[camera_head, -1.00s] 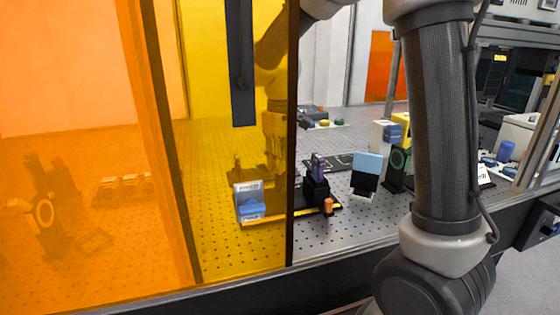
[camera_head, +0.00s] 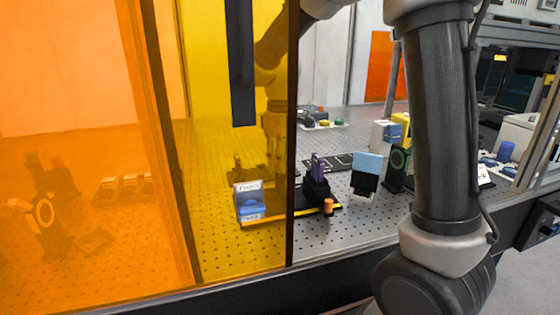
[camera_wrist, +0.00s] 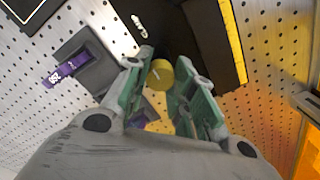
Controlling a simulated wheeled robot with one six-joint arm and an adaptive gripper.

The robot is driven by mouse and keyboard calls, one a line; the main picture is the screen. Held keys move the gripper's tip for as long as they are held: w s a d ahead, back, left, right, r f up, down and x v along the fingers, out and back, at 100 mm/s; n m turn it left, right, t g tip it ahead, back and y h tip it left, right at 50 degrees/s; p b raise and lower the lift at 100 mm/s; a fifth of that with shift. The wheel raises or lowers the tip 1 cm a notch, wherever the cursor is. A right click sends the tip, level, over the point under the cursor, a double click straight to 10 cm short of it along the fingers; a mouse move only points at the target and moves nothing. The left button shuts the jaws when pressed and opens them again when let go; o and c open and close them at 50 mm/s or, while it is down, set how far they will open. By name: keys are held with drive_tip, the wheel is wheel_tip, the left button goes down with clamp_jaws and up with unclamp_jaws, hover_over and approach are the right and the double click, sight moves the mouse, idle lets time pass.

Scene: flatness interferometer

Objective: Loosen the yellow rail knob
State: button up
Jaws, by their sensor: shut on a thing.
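The yellow rail knob (camera_wrist: 160,73) is a small round yellow cap with a pale mark, beside a dark block on the rail. My gripper (camera_wrist: 166,80) has its green-padded fingers on either side of the knob and is shut on it. In the head view, my gripper (camera_head: 274,165) shows dimly through the amber panel, and I cannot pick out the yellow knob there. The black rail with a yellow edge (camera_wrist: 235,45) runs along the upper right of the wrist view. The head view shows the rail's yellow edge (camera_head: 270,218) too.
A dark mount with a purple tag (camera_wrist: 65,72) stands close to the left finger. An orange knob (camera_head: 328,206) sits at the rail's near right end. The amber panel (camera_head: 225,255) and its dark frame edge (camera_head: 290,150) stand between the head camera and the rail's left part.

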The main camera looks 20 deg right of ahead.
drive_tip(key=o, duration=1.1)
drive_tip(key=shift+c, duration=0.2)
wheel_tip(320, 180, up, 12)
drive_tip(key=s+d+f+m+t, duration=0.1)
drive_tip(key=s+d+m, duration=0.2)
drive_tip(key=s+d, duration=0.2)
drive_tip(key=s+d+f+m+t, duration=0.1)
drive_tip(key=s+d, duration=0.4)
drive_tip(key=s, duration=0.6)
drive_tip(key=s+d+f+m+t, duration=0.2)
drive_tip(key=s+d+m, duration=0.2)
drive_tip(key=s, duration=0.4)
drive_tip(key=shift+d+m, duration=0.3)
drive_tip(key=shift+d, duration=0.15)
